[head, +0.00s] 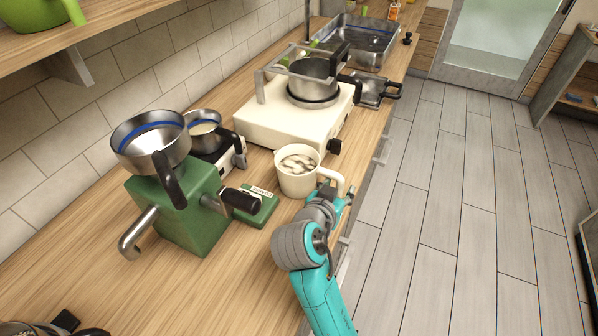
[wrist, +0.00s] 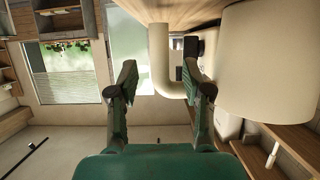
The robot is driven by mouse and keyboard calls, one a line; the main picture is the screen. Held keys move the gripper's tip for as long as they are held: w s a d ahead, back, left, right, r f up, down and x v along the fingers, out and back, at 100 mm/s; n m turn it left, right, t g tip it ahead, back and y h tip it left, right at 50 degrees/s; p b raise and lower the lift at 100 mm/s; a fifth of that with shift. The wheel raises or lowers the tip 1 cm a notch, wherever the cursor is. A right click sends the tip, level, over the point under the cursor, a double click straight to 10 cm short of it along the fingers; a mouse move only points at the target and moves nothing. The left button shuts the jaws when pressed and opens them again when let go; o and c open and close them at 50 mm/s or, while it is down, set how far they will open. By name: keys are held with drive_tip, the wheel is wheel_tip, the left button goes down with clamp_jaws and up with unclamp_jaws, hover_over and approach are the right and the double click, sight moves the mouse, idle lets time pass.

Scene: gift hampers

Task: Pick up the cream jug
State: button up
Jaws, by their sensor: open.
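The cream jug (head: 290,184) stands upright on the wooden counter in the head view, with a dark-streaked pale surface inside its rim. Its handle points right, toward the counter's edge. My gripper (head: 335,192) is close beside the handle, at the end of my teal arm. In the wrist view the jug's body (wrist: 268,65) fills the upper right, and its curved handle (wrist: 158,65) shows between the two open fingers of my gripper (wrist: 160,75). The fingers are apart, and I see no grip on the handle. Whether the handle lies fully between the fingertips or just beyond them is unclear.
A green machine (head: 190,210) with a metal bowl (head: 150,135) stands left of the jug. A white stove (head: 275,120) with a steel pot (head: 312,80) is behind it. A sink (head: 355,45) lies farther back. The floor (head: 450,200) to the right is clear.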

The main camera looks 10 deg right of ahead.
drive_tip(key=shift+x, duration=1.35)
clamp_jaws()
drive_tip(key=shift+r, duration=0.3)
